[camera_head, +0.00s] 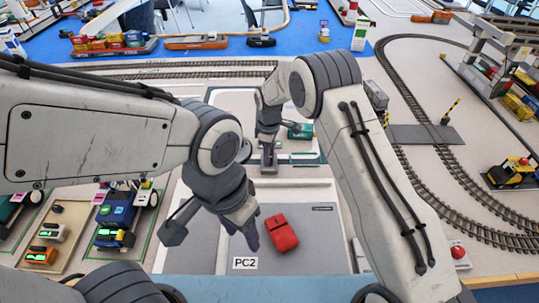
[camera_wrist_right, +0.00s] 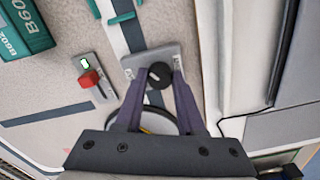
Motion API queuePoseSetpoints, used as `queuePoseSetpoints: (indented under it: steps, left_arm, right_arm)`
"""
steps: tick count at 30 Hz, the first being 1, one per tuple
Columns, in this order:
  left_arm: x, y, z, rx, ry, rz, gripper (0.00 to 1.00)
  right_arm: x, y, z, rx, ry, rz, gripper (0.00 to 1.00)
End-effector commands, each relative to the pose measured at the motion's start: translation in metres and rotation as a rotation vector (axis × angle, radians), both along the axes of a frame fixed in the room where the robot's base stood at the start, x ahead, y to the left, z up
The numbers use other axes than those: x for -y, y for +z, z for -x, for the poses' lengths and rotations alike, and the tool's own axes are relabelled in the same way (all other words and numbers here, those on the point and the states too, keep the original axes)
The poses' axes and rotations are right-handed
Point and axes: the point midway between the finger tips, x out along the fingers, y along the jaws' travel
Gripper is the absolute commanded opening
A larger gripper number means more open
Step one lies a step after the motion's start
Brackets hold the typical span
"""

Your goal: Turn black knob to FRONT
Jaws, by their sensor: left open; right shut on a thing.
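The black knob (camera_wrist_right: 160,75) sits on a grey plate (camera_wrist_right: 138,62) in the right wrist view. The plate carries small lettering that I cannot read clearly, so the knob's setting is unclear. My right gripper (camera_wrist_right: 159,83) has its two purple fingers around the knob, shut on it. In the head view my right gripper (camera_head: 268,168) is at the middle of the layout; the knob is hidden there. My left gripper (camera_head: 250,238) is open and empty, pointing down over the grey area, just left of a red block (camera_head: 281,233).
A red button (camera_wrist_right: 89,79) with a green light is left of the knob plate. A green B602 container (camera_wrist_right: 22,30) lies farther left. A PC2 label (camera_head: 245,263) is near the front. Rail tracks (camera_head: 400,130) curve on the right. Toy vehicles (camera_head: 115,220) stand at left.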

Motion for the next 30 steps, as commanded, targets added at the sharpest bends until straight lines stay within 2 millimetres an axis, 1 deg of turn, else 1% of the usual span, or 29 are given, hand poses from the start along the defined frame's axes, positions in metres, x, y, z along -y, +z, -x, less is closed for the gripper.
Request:
queuePoseSetpoints:
  steps: [30]
  left_arm:
    - [0.0,0.0017,0.0,0.0,0.0,0.0,0.53]
  right_arm:
    - [-0.0016,0.0015,0.0008,0.002,-0.963,0.001,0.0]
